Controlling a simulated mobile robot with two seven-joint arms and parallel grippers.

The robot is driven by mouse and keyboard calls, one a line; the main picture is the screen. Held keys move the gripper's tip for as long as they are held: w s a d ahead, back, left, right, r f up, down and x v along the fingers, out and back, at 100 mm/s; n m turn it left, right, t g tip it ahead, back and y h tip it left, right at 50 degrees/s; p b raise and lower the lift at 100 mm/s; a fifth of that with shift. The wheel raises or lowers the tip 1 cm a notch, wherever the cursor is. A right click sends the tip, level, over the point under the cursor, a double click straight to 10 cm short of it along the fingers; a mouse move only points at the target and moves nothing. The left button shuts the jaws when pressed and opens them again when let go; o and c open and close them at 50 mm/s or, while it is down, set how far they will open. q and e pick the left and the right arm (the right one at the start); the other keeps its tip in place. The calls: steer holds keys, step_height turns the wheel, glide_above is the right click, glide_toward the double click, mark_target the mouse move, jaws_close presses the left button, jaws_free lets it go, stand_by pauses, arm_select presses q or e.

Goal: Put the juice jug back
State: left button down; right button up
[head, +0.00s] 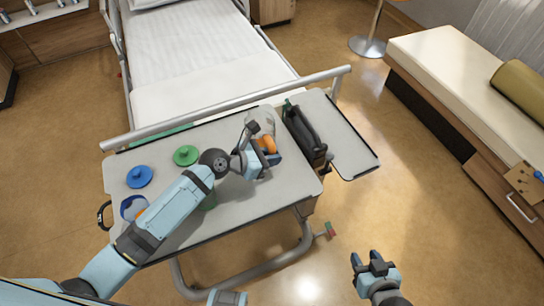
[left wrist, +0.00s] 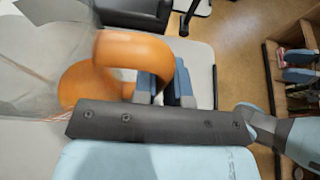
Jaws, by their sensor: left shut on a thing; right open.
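A clear jug (head: 259,121) with an orange handle (head: 266,144) stands at the back right of the overbed table. Its clear body (left wrist: 35,75) and orange handle (left wrist: 125,45) fill the left of the left wrist view. My left gripper (head: 268,158) is shut on the orange handle, its blue fingers (left wrist: 165,88) against the handle's right side. My arm hides part of the jug, so I cannot tell whether its base touches the table. My right gripper (head: 366,258) is open and empty, low in front of the table's right side.
The side leaf (head: 342,150) is bare. A bed rail (head: 230,108) runs behind.

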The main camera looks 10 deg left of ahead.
arm_select(q)
steer(key=shift+f, duration=0.1)
steer(key=c, duration=1.2)
jaws_free()
steer(key=shift+o, duration=0.2)
steer(key=shift+s+a+r, duration=0.15)
steer(key=shift+a+r, duration=0.05)
steer(key=shift+r, duration=0.05)
steer(key=v, duration=1.1)
steer(key=shift+s, duration=0.15)
steer(key=shift+a, duration=0.1)
